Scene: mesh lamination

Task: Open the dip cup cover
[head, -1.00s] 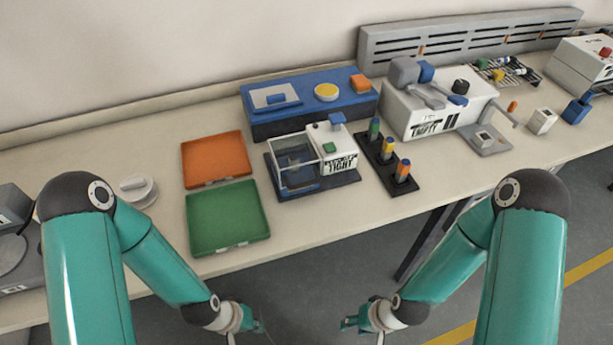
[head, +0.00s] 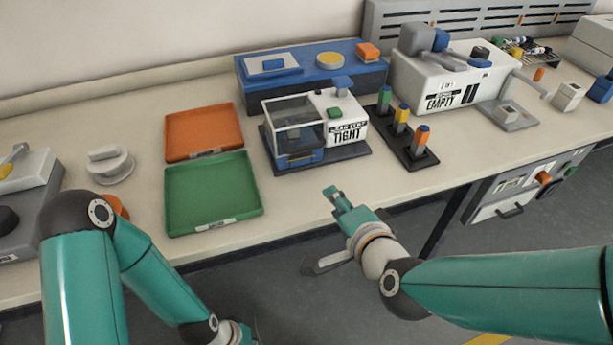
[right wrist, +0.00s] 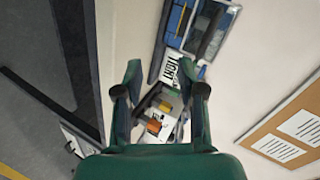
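No part is marked as the dip cup, so I cannot tell for certain which lid is its cover. A white round lidded piece (head: 110,165) with a raised grip stands left of the trays, and its lid looks shut. A blue block (head: 300,95) at the back carries a pale rectangular plate with a blue handle (head: 273,64) and a yellow round cap (head: 330,60). My right gripper (head: 338,200) is in front of the clear-topped box; its fingers are apart and empty in the right wrist view (right wrist: 160,78). My left gripper (head: 235,333) is low at the bottom edge, its fingers unclear.
Orange (head: 204,132) and green (head: 212,195) trays lie left of the clear-topped box (head: 300,130) labelled TIGHT. A black rack (head: 408,150) with three colour-topped pieces stands right of it. A white machine (head: 440,85) labelled EMPTY is further right.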

